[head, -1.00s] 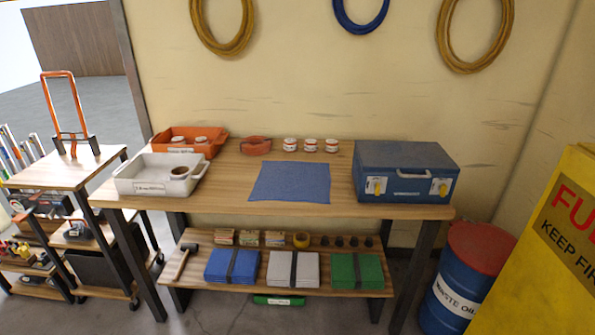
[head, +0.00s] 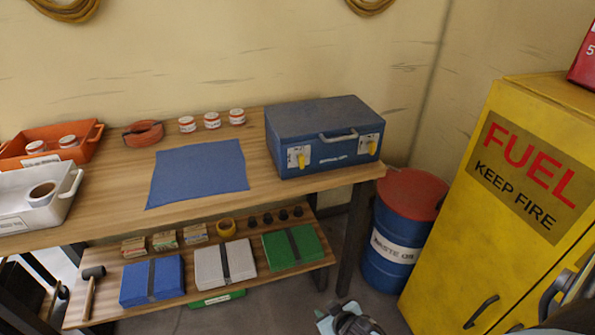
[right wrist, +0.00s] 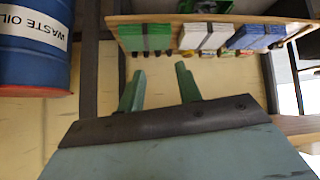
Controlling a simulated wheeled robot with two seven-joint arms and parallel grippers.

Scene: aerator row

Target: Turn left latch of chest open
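The blue chest (head: 315,122) stands closed at the right end of the wooden workbench in the head view. Its front carries a left latch (head: 300,158) and a right latch (head: 371,147), each a yellow lever on a pale plate, with a grey handle (head: 338,138) between them. Both levers look roughly upright. My right gripper (head: 345,318) is low at the bottom edge of the head view, below and apart from the chest. In the right wrist view its two green fingers (right wrist: 159,84) are spread with nothing between them. My left gripper is not in view.
The workbench (head: 110,200) also holds a blue mat (head: 198,171), several small jars, an orange bin (head: 88,136) and a white bin (head: 66,205). A waste oil drum (head: 388,225) and a yellow fuel cabinet (head: 450,230) stand to the right. Floor shows between bench and cabinet.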

